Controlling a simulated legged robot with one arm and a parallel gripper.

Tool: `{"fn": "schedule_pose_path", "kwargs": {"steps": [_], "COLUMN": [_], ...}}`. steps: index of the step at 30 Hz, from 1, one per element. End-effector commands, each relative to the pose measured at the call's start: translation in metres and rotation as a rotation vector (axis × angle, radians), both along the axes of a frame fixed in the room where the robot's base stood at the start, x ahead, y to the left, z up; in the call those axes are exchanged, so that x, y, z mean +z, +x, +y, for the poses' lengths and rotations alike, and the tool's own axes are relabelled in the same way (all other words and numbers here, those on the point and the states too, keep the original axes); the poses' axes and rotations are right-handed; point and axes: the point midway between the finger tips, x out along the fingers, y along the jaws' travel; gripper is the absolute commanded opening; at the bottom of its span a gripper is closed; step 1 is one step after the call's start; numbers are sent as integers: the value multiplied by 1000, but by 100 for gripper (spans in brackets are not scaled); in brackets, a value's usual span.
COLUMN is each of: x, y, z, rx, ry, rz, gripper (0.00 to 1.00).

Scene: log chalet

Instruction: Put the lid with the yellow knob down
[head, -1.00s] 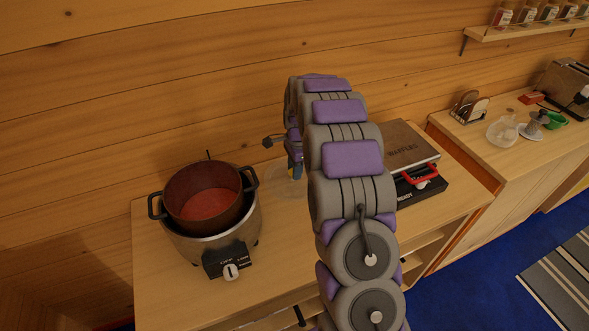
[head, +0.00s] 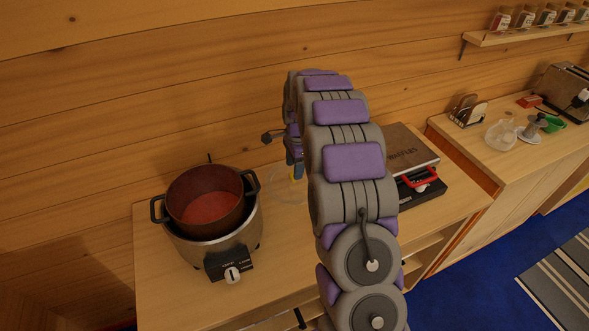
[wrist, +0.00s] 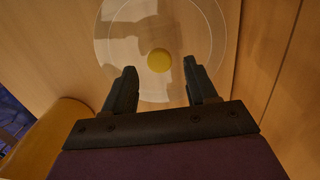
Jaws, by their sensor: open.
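The clear glass lid (wrist: 120,45) with its round yellow knob (wrist: 159,60) lies on the wooden counter in the wrist view. My gripper (wrist: 163,80) is open above it, with the knob showing between and just beyond its two fingertips. No finger visibly touches the knob. In the head view the lid (head: 288,186) is a faint clear disc on the counter, partly hidden by my arm. My gripper (head: 296,172) is mostly hidden there behind the arm.
A dark pot of red contents (head: 207,190) sits in a steel cooker (head: 232,245) left of the lid. A waffle box (head: 410,148) and a red-handled appliance (head: 420,180) stand to the right. The wooden wall is close behind.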

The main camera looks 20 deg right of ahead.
Motion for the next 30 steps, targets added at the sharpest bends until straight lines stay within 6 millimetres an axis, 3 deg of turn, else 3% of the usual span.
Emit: {"fn": "schedule_pose_path", "kwargs": {"steps": [6,12,20,26,30], "x": [47,81,92,117,142], "y": [0,0,-2,-35,-78], "z": [-4,-7,-5,17,43], "rx": [0,0,10,158,342], "ry": [1,1,1,2,1], "rz": [-1,0,2,5,11], "gripper": [57,57,57,57,57]}}
